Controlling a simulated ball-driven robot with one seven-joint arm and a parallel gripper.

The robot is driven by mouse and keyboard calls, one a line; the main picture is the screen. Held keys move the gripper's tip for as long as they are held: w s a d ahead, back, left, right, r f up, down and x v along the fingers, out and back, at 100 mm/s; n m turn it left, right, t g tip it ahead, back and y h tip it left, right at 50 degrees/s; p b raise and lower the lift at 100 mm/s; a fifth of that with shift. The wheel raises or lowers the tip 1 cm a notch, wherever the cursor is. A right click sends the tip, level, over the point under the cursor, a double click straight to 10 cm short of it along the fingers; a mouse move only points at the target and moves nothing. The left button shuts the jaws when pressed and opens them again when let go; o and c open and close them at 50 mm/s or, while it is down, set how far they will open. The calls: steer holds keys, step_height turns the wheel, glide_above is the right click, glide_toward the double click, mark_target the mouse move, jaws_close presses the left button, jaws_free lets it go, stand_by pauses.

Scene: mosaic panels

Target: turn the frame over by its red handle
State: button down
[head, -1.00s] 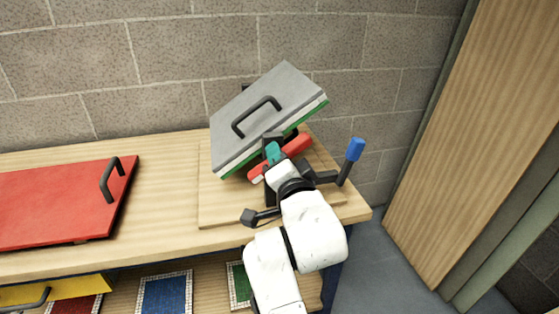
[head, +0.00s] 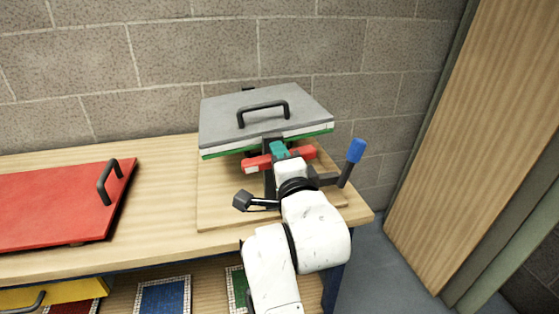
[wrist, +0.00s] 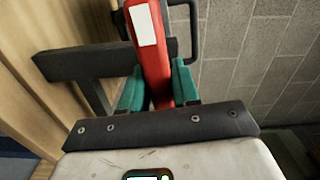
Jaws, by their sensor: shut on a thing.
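The frame (head: 222,112) is a flat panel with a grey top face, a white layer and a green layer under it. It is held above a wooden board and lies nearly level, grey side up, with a black bar handle (head: 263,108) on top. In the wrist view the red handle (wrist: 150,55) runs between the teal fingers. The frame's underside is hidden.
A wooden board (head: 222,216) lies under the frame on the wooden bench (head: 160,205). A blue-tipped lever (head: 355,151) stands close right of my gripper, and a black knob (head: 242,200) lies to its left. A red panel (head: 55,205) lies at left. A block wall stands behind.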

steer(key=shift+f+m, duration=0.3)
steer(key=shift+m, duration=0.4)
steer(key=c, duration=1.1)
jaws_free()
steer(key=shift+c, duration=0.2)
steer(key=shift+o, duration=1.1)
steer(key=shift+r, duration=0.2)
steer(key=shift+s, duration=0.1)
steer(key=v, duration=1)
steer(key=shift+s+p, duration=0.3)
steer(key=shift+p, duration=0.15)
steer(key=shift+d, duration=0.1)
